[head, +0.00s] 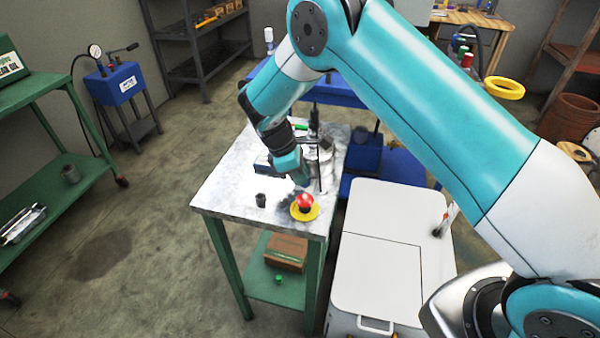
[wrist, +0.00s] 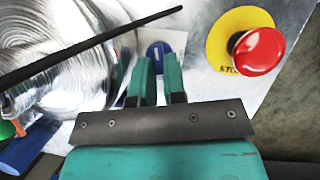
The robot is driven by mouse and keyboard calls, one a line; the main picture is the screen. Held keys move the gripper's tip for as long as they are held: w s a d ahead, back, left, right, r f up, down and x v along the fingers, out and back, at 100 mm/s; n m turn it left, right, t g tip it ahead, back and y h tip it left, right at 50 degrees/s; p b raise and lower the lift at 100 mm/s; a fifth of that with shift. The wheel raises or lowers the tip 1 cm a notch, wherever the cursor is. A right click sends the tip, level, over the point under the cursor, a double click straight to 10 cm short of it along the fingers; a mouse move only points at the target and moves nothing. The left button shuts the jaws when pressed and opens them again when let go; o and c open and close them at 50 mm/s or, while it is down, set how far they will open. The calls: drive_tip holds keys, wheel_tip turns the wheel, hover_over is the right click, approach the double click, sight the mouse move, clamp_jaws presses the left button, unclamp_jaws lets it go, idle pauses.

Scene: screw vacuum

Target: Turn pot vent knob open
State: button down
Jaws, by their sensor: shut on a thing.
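The metal pot (head: 325,157) stands on the steel-topped table; its shiny round body (wrist: 62,70) fills the left of the wrist view. A round blue knob (wrist: 158,49) shows at the fingertips in the wrist view. I take it for the vent knob; its turn angle cannot be told. My gripper (wrist: 160,66) has its two teal fingers close together on the blue knob. In the head view my gripper (head: 301,177) points down beside the pot and hides the knob.
A red emergency button on a yellow base (head: 304,206) sits near the table's front edge, close to my gripper; it also shows in the wrist view (wrist: 257,50). A thin black rod (wrist: 90,45) crosses over the pot. A small dark cup (head: 261,200) stands left of the button.

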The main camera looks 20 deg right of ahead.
drive_tip(key=shift+s+d+f, duration=0.15)
drive_tip(key=shift+s+f, duration=0.05)
drive_tip(key=shift+f, duration=0.1)
drive_tip(key=c, duration=1.2)
unclamp_jaws()
drive_tip(key=shift+r, duration=0.1)
drive_tip(key=shift+w+r+p, duration=0.2)
drive_tip(key=shift+r+p, duration=0.35)
drive_tip(key=shift+p, duration=0.05)
drive_tip(key=p+v, duration=0.1)
drive_tip(key=v, duration=0.1)
drive_tip(key=p+v, duration=0.2)
drive_tip(key=v, duration=0.1)
drive_tip(key=p+v, duration=0.2)
drive_tip(key=shift+a, duration=0.35)
